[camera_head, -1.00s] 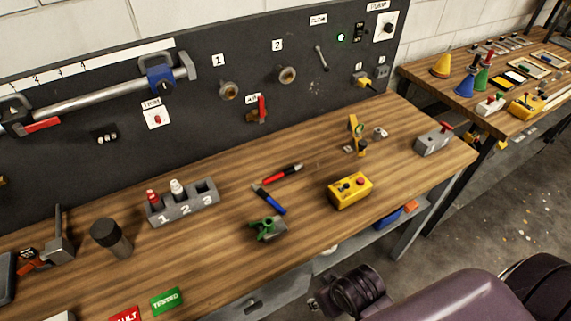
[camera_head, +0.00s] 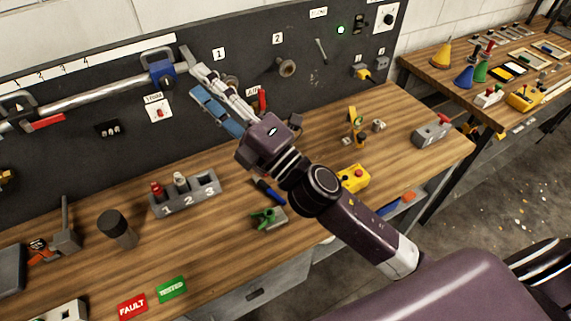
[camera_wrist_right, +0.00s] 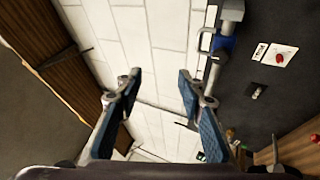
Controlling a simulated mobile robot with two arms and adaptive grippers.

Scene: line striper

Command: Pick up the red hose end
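My right gripper (camera_head: 192,72) is raised in front of the dark back panel, fingers pointing up and left. In the right wrist view its two blue-padded fingers (camera_wrist_right: 160,92) are spread with nothing between them. A red-and-black rod-like piece lay on the bench a second ago, perhaps the red hose end; my right arm now covers that spot. A blue-and-black piece (camera_head: 268,191) like it shows just below the arm, on the wood. I cannot identify the red hose end with certainty. My left gripper is not in view.
On the bench (camera_head: 215,245) stand a numbered grey holder (camera_head: 190,204), a dark cylinder (camera_head: 117,229), a green clip-like part (camera_head: 265,217) and a yellow box (camera_head: 354,179). The front middle of the bench is fairly clear.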

